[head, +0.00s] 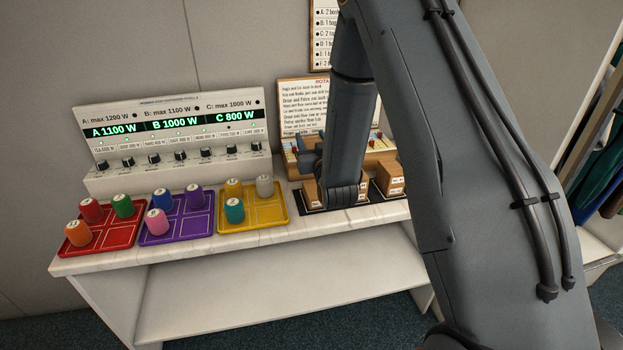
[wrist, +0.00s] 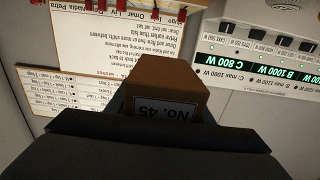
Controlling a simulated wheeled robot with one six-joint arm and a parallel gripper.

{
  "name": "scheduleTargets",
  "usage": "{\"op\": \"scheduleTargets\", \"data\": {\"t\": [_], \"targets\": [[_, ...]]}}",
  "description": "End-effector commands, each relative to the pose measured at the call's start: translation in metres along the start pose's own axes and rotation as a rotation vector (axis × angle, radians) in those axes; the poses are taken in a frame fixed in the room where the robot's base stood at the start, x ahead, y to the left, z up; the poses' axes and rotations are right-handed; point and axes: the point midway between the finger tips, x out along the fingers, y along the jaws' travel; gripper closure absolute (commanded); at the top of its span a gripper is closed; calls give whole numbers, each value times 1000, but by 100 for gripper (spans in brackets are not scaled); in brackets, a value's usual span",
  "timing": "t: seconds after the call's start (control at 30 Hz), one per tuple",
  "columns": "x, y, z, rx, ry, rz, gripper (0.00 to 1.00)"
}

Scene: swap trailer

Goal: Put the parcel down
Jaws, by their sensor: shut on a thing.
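A brown parcel with a white label reading "No. 45" (wrist: 168,78) shows in the wrist view, right at the dark jaws of my gripper (wrist: 160,135). My gripper is shut on this parcel. In the head view my arm hides most of the gripper and the held parcel. Other small brown parcels (head: 391,177) stand on dark mats (head: 374,191) at the right part of the counter, beside and partly behind my arm. I cannot tell how high the held parcel is above the counter.
Red (head: 73,243), purple (head: 150,238) and yellow (head: 273,216) trays with coloured cylinders stand left on the white counter (head: 215,244). Behind them is a power panel (head: 175,125) with knobs. A rota board (head: 300,105) and a wooden rack (head: 376,147) stand behind my arm.

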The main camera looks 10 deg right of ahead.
Motion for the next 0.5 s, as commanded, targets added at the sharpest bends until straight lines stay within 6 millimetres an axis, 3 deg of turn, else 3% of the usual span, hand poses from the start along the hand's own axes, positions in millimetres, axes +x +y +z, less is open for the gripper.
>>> {"op": "scheduleTargets", "data": {"t": [0.33, 0.5], "targets": [[-1, 6, 44, 0, -3, 8, 78], [0, 5, 56, 0, 0, 6, 78]]}}
